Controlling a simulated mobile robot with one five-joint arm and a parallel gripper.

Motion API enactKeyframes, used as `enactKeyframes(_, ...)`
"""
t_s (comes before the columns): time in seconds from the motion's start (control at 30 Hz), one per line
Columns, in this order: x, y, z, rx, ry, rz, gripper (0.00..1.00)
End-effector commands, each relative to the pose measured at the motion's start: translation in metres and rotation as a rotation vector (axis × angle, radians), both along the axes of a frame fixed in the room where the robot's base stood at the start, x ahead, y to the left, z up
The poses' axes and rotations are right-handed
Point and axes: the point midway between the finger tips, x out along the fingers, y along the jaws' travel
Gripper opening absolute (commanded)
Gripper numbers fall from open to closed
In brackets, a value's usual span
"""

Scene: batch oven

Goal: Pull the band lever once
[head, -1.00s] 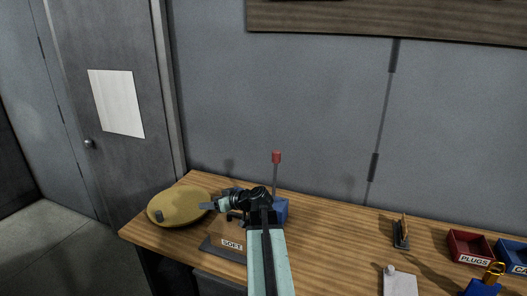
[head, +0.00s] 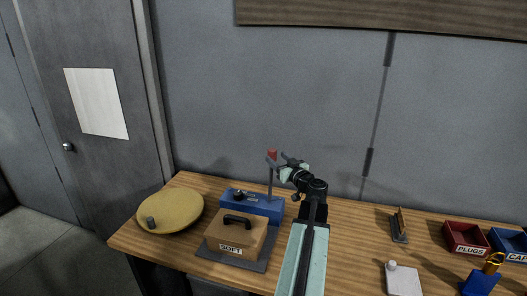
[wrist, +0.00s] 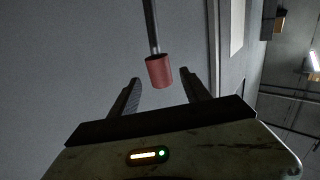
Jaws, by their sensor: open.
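The band lever is a thin upright rod with a red knob (head: 272,155), rising from a blue box (head: 252,204) on the bench. My gripper (head: 279,157) is raised at the height of the knob and points left toward it. In the wrist view my gripper (wrist: 160,92) is open, and the red knob (wrist: 159,71) shows between and just beyond the fingertips. I cannot tell whether either finger touches it. The rod looks upright. A tan block (head: 237,232) with a black handle, by a SOFT label, sits in front of the blue box.
A round yellow cushion-like object (head: 170,211) lies at the bench's left end. To the right are a small upright clip (head: 399,226), a white plate (head: 402,279), a red PLUGS bin (head: 466,238), a blue bin (head: 510,243) and a blue padlock (head: 480,284). The wall stands close behind.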

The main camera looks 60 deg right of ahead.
Motion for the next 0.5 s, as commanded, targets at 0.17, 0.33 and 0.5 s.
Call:
enactKeyframes(0.17, 0.004, -0.002, 0.0, 0.0, 0.0, 0.001, 0.55)
enactKeyframes(0.33, 0.023, -0.013, 0.0, 0.0, 0.0, 0.002, 0.55)
enactKeyframes(0.5, 0.053, -0.028, 0.0, 0.0, 0.0, 0.003, 0.55)
